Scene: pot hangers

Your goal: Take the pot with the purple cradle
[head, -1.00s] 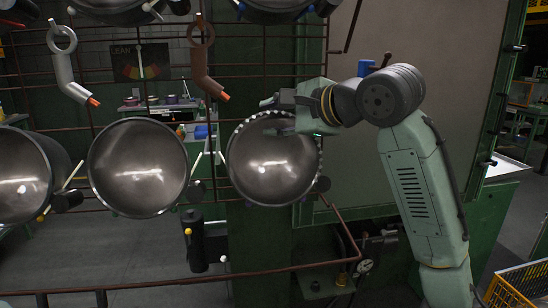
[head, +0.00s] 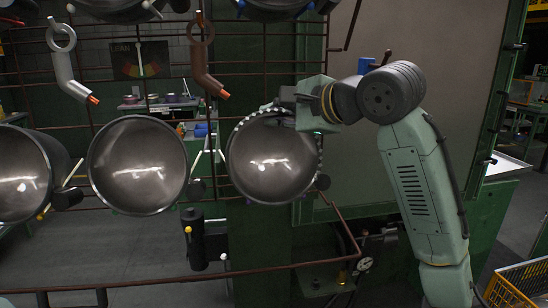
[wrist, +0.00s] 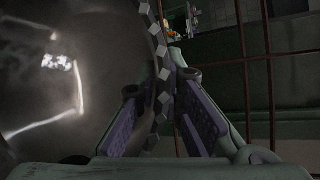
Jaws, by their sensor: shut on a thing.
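A round dark metal pot (head: 272,165) with a light-studded rim hangs at the right of the rack in the head view, its open side facing me. My gripper (head: 284,112) is at its upper right rim. In the wrist view the fingers of my gripper (wrist: 165,105) straddle the studded rim (wrist: 160,65) and are shut on it. The pot's shiny inside (wrist: 60,85) fills the left of that view.
Another pot (head: 138,165) hangs close on the left, with one more (head: 25,175) at the far left. Pots also hang above. A grey hook (head: 65,65) and a brown hook (head: 205,65) hang on the bar grid. A brown rail (head: 180,279) crosses below.

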